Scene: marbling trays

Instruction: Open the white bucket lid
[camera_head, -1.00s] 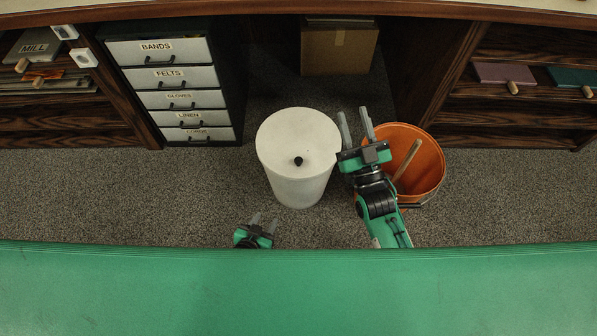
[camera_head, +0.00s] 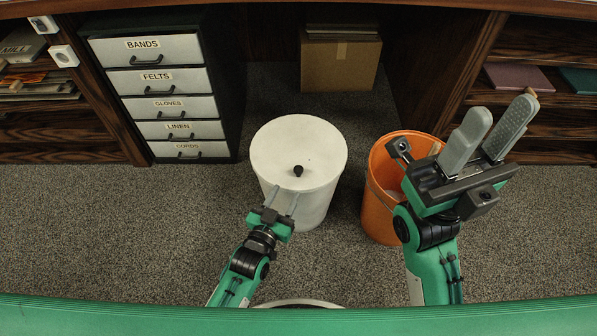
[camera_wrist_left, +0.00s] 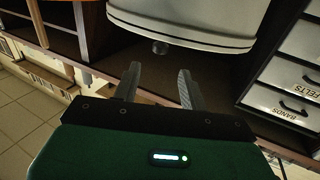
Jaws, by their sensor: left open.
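The white bucket (camera_head: 310,205) stands on the carpet in the middle, with its round white lid (camera_head: 285,145) on top. My right gripper (camera_head: 502,118) is open and empty, raised in front of the orange bucket.
The orange bucket (camera_head: 377,205) stands close to the right of the white one, partly hidden by my right arm. A drawer unit (camera_head: 172,84) is at the left, a cardboard box (camera_head: 340,68) behind. Carpet (camera_head: 120,225) at the left is clear.

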